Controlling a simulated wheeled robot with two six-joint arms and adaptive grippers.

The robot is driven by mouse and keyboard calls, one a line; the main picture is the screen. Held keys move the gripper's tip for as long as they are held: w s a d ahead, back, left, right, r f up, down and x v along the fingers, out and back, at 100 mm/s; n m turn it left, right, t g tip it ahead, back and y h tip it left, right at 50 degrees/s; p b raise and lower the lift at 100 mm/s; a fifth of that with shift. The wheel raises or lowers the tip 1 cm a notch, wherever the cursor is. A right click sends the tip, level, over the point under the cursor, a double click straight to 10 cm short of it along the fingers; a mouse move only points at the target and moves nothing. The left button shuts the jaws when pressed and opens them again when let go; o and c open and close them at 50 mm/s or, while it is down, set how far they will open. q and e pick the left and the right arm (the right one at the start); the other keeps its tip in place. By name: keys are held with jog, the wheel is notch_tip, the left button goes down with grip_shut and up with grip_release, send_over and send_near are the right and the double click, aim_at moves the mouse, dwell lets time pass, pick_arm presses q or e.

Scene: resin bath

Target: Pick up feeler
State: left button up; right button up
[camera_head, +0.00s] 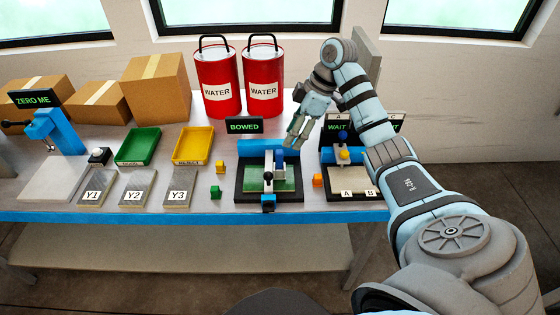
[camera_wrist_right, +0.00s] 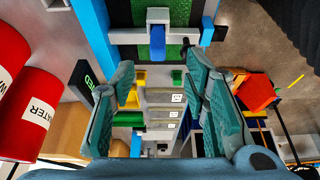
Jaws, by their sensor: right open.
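A small blue upright piece (camera_head: 279,160) on that bridge may be the feeler, but I cannot tell for sure. A blue piece (camera_wrist_right: 157,42) also shows beyond the fingers in the right wrist view. My left gripper is out of view.
The BOWED sign (camera_head: 244,125) stands behind the station. Two red water cans (camera_head: 217,90) stand at the back. The WAIT station (camera_head: 345,185) is to the right, beside my arm. Green (camera_head: 138,147) and yellow (camera_head: 193,145) trays and several grey blocks lie left.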

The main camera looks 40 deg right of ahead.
aim_at(282, 151)
jog(key=x, duration=0.9)
jog(key=shift+w+a+f, duration=0.15)
jog(key=shift+w, duration=0.1)
grip_shut()
